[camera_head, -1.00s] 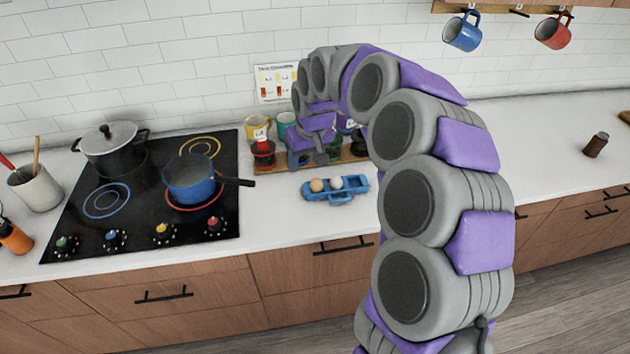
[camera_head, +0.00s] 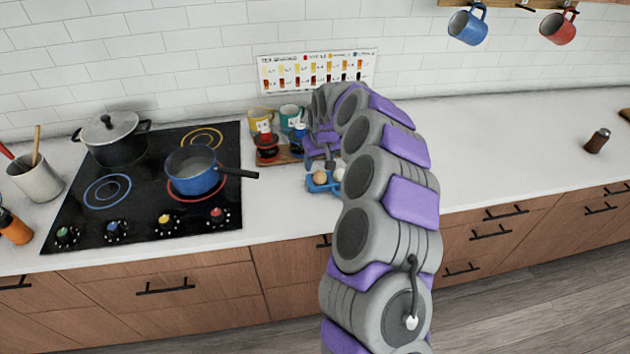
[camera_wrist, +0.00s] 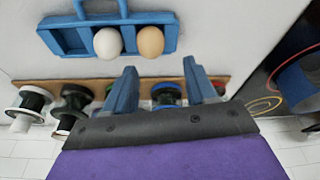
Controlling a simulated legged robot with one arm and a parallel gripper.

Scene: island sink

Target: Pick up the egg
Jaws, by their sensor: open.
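A brown egg (camera_head: 320,177) and a white egg (camera_head: 339,174) sit side by side in a blue egg holder (camera_head: 317,187) on the white counter, right of the stove. My arm hides part of the holder in the head view. In the wrist view the white egg (camera_wrist: 108,43) and the brown egg (camera_wrist: 150,42) rest in the blue holder (camera_wrist: 62,38), upper left. My gripper (camera_wrist: 158,80) is open and empty, its two blue fingers pointing toward the holder but apart from both eggs. In the head view my gripper (camera_head: 320,162) is close behind the eggs.
A wooden rack (camera_wrist: 75,87) with several coloured stands lies beneath my gripper. A blue saucepan (camera_head: 194,172) and a dark pot (camera_head: 114,138) stand on the stove (camera_head: 140,190). The counter at right is mostly clear.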

